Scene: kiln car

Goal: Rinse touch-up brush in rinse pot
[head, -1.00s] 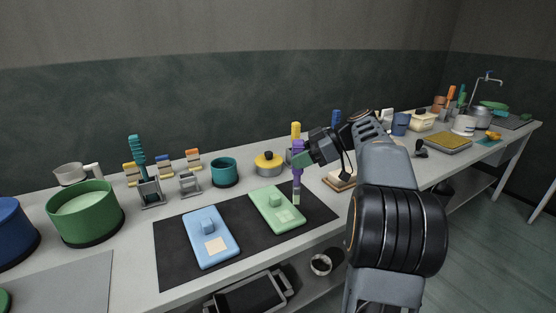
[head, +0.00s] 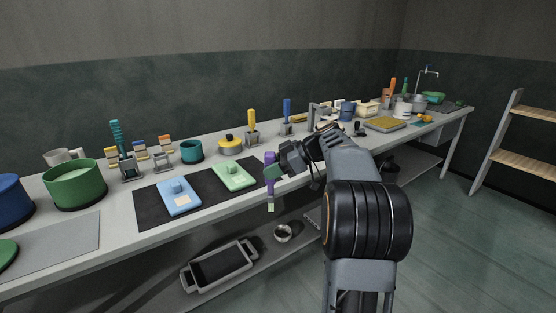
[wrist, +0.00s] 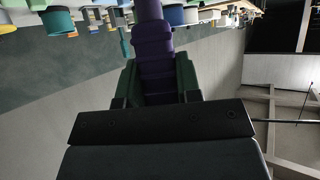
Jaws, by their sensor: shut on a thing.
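My gripper (head: 275,172) is shut on a brush with a purple handle (head: 269,160). The brush hangs upright with its pale tip (head: 270,206) down, in front of the bench's front edge and right of the black mat. In the wrist view the purple handle (wrist: 152,42) stands between the dark green fingers (wrist: 156,78); its tip is out of sight there. I cannot tell which vessel is the rinse pot. A large green pot (head: 82,190) with pale contents stands at the left, and a small teal pot (head: 191,153) stands behind the mat.
The black mat (head: 150,212) bears a blue and a green block-like mould. A yellow lidded pot (head: 230,147) and upright tools in holders stand behind. A grey tray (head: 190,280) and a small ring-shaped bowl (head: 283,233) lie on the lower shelf. Open floor lies right, before a wooden rack (head: 500,140).

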